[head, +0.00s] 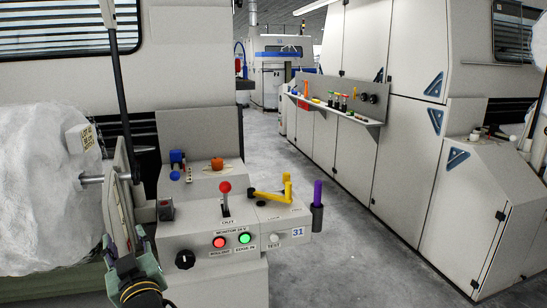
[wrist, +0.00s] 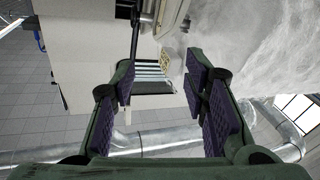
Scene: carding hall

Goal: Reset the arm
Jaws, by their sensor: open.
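My gripper (head: 126,246) is low at the left in the head view, in front of the machine's side and close to the large white fibre roll (head: 40,185). In the wrist view my gripper (wrist: 163,95) shows its two green fingers with dark purple pads well apart, with nothing between them. Past the fingers are a pale machine panel and a striped slot. The white roll (wrist: 260,45) fills the upper right of the wrist view. The rest of my arm is mostly out of view.
A control console (head: 215,245) right of my gripper carries a red-knobbed lever (head: 225,188), buttons, a yellow handle (head: 275,194) and a purple-handled tool (head: 317,195). A grey floor aisle (head: 335,225) runs between it and the right-hand cabinets (head: 405,150). A shelf (head: 340,112) holds small items.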

